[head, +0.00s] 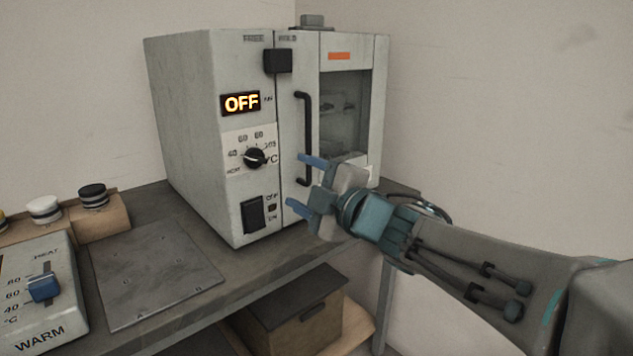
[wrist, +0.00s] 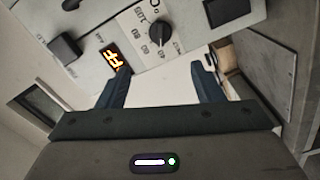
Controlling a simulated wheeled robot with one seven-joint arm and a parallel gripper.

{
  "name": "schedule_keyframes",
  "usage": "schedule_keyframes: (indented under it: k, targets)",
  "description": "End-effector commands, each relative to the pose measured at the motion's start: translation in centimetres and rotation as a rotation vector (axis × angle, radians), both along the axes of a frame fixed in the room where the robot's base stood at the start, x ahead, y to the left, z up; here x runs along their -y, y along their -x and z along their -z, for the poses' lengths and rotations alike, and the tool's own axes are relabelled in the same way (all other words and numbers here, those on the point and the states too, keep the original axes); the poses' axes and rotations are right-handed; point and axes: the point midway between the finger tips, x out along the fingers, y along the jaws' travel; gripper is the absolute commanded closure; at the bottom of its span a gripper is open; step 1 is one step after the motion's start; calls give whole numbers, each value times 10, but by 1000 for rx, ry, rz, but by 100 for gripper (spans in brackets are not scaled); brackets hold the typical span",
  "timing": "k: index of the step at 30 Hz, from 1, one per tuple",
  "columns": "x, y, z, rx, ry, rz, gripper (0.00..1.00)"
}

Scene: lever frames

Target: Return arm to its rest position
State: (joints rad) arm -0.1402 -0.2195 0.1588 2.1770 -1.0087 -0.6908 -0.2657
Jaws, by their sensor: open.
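My gripper (head: 302,183) is open and empty, with its two blue fingers apart in front of the oven's front panel. My arm (head: 470,260) reaches in from the right. The grey oven (head: 185,120) stands on the bench with its display (head: 240,103) reading OFF. The upper finger overlaps the view of the black door handle (head: 304,125); I cannot tell if they touch. A dial (head: 256,158) and a black rocker switch (head: 252,214) are on the panel. In the wrist view both fingers (wrist: 162,88) are spread, with the dial (wrist: 158,28) and lit display (wrist: 117,58) beyond them.
A WARM unit (head: 40,310) with a blue slider (head: 44,288) stands at the left. A flat plate (head: 152,270) lies on the bench (head: 250,270). Capped jars (head: 44,209) sit behind on a wooden block. A box (head: 300,315) is below the bench.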

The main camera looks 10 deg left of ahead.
Motion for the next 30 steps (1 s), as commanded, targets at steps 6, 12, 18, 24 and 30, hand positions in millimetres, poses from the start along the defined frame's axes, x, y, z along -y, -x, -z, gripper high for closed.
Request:
schedule_keyframes:
  k: [6, 12, 18, 24, 30]
  targets:
    - [1, -1, -1, -3, -1, 7, 40]
    - [40, -18, -22, -117, -38, 194, 40]
    - [127, -28, -32, -396, -135, 573, 40]
    - [204, 4, -22, -727, -252, 923, 40]
    - [248, 71, -11, -1100, -371, 1215, 40]
